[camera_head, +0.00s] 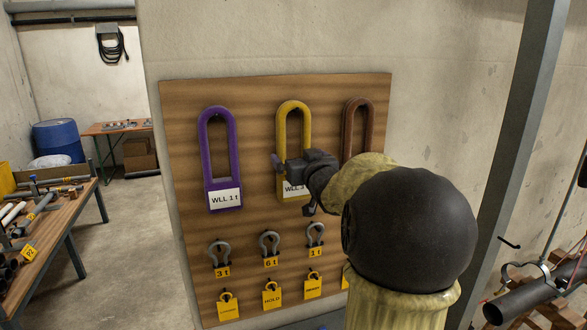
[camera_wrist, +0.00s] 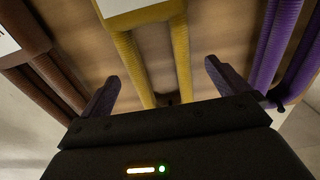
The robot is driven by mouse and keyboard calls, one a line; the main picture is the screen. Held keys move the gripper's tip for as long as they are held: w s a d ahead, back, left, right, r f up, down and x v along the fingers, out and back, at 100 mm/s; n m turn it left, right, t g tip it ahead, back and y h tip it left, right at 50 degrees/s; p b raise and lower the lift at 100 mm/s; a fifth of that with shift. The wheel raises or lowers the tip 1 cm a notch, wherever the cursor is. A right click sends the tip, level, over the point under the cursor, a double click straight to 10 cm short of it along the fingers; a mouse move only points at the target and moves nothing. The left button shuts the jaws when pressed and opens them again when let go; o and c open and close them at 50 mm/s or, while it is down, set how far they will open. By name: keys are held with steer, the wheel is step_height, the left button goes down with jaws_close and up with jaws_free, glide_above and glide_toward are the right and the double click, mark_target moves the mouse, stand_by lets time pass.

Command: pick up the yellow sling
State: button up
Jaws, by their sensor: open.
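The yellow sling (camera_head: 281,128) hangs as a long loop on the wooden board, between a purple and a brown sling. A white label, partly hidden by my gripper, sits on its lower part. My gripper (camera_head: 293,184) is in front of the yellow sling's lower half. In the wrist view the open fingers (camera_wrist: 162,74) stand apart, with the yellow sling (camera_wrist: 181,52) running between them. Nothing appears held. I cannot tell how far the fingertips are from the board.
The purple sling (camera_head: 204,150), labelled WLL 1 t, hangs to the left, and the brown sling (camera_head: 366,125) to the right, partly behind my arm. Shackles (camera_head: 270,243) and yellow padlocks (camera_head: 271,294) hang below.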

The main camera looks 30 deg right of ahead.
mark_target(290, 121)
steer(key=x, duration=0.1)
steer(key=p+x, duration=0.2)
steer(key=x, duration=0.1)
steer(key=shift+d+r, duration=0.1)
steer(key=shift+r, duration=0.15)
steer(key=shift+w+d+f+p, duration=0.15)
steer(key=shift+w+p, duration=0.15)
steer(key=shift+w, duration=0.25)
steer(key=c, duration=1.4)
steer(key=shift+c, duration=0.2)
steer(key=shift+s+r+b, duration=0.2)
steer(key=shift+r+b, duration=0.25)
steer(key=shift+b, duration=0.15)
step_height(290, 121, up, 6)
steer(key=shift+r, duration=0.2)
steer(key=b+v, duration=0.2)
steer(key=v, duration=1.7)
steer(key=shift+s, duration=0.35)
